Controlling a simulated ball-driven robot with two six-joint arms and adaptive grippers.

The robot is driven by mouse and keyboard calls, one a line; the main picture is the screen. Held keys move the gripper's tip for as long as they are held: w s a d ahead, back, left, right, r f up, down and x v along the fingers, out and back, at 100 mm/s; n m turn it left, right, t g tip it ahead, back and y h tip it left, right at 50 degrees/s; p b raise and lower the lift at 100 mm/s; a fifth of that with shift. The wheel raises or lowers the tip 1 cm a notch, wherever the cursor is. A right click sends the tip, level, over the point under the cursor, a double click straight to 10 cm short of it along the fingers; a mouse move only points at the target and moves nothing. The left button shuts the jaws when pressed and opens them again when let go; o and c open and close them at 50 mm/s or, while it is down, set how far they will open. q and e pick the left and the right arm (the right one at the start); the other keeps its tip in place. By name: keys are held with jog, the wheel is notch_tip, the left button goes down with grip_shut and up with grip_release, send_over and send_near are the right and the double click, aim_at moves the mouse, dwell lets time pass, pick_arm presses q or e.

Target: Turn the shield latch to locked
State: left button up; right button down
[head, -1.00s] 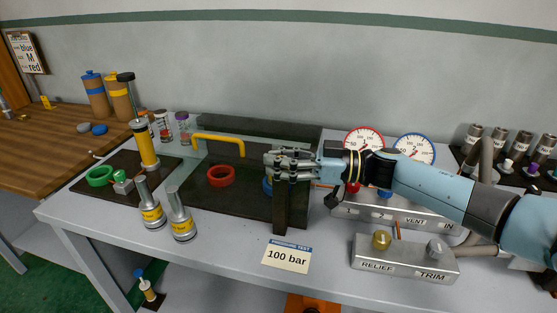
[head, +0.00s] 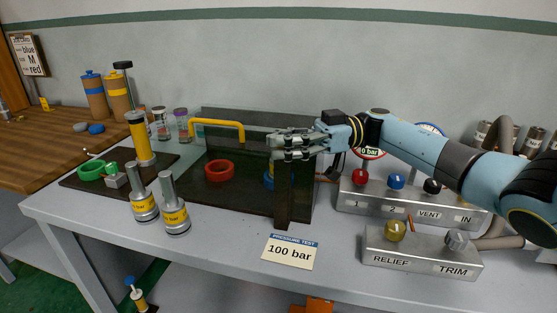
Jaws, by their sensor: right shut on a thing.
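The shield (head: 206,155) is a dark see-through panel with a yellow handle (head: 219,126), in the middle of the bench. A dark upright post (head: 284,196) stands at its right front. My right gripper (head: 281,146) is at the top of this post, its fingers pointing left, shut on the shield latch. The fingers hide the latch, so its angle cannot be read. A red ring (head: 219,170) and part of a blue ring (head: 268,180) show behind the shield. My left gripper is not in view.
A valve block (head: 412,207) with coloured knobs and a RELIEF/TRIM block (head: 422,254) stand at the right. My right arm partly covers the gauges. A 100 bar card (head: 290,252) lies in front; two metal cylinders (head: 159,204) stand at the left front.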

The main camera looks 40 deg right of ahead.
jog(key=shift+d+n+g+b, duration=0.2)
jog(key=shift+n+g+b, duration=0.4)
jog(key=shift+g+b, duration=0.3)
jog(key=c, duration=1.6)
grip_release()
jog(key=o, duration=0.5)
jog(key=shift+s+d, duration=0.1)
jog(key=shift+d, duration=0.1)
jog(key=shift+c, duration=0.2)
jog(key=shift+o, duration=0.8)
jog(key=shift+a, duration=0.15)
jog(key=s+d, duration=0.2)
jog(key=d, duration=1)
jog(key=shift+a, duration=0.1)
